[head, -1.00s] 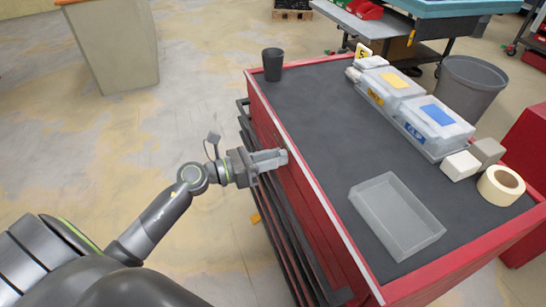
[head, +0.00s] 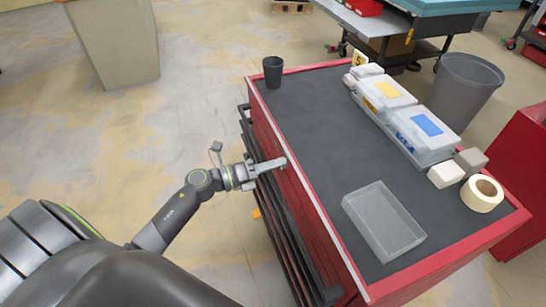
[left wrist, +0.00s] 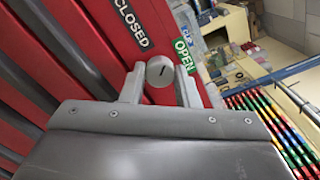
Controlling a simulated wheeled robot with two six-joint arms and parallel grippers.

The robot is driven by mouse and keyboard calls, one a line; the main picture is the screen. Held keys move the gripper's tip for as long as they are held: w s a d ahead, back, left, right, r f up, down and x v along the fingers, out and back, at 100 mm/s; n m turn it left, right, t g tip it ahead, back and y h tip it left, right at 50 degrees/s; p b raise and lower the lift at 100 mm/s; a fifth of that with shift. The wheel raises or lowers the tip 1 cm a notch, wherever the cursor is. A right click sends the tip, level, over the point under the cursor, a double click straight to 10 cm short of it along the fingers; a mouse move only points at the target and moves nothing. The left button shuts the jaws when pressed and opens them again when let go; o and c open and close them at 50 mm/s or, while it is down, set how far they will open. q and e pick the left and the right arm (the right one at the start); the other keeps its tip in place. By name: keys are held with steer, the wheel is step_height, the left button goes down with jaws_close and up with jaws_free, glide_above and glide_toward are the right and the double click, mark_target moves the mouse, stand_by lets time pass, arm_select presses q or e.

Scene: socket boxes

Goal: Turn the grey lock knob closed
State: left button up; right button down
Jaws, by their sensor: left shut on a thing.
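The grey lock knob (left wrist: 160,71) shows in the left wrist view as a round face with a short dark mark. It sits on the red cabinet front between a black CLOSED label (left wrist: 132,22) and a green OPEN label (left wrist: 184,56). My left gripper (left wrist: 160,84) is shut on the knob, with one finger on each side of it. In the head view my left gripper (head: 273,165) is at the upper side of the red cabinet (head: 325,238), and the knob is hidden there. My right gripper is not in view.
On the cabinet's dark top stand a black cup (head: 273,71), a clear empty tray (head: 415,238), lidded boxes with yellow and blue labels (head: 428,125), small blocks (head: 446,174) and a tape roll (head: 482,192). The middle of the top is clear. A grey bin (head: 464,90) stands behind.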

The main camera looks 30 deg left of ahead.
arm_select(q)
steer(key=n+p, duration=0.4)
steer(key=n, duration=0.1)
steer(key=shift+r+n+p, duration=0.15)
steer(key=shift+n+p, duration=0.15)
steer(key=n+p, duration=0.2)
steer(key=shift+n, duration=0.4)
steer(key=shift+f+n+p, duration=0.2)
steer(key=shift+n+p, duration=0.3)
steer(key=shift+n, duration=0.1)
steer(key=o, duration=1)
steer(key=shift+f, duration=0.1)
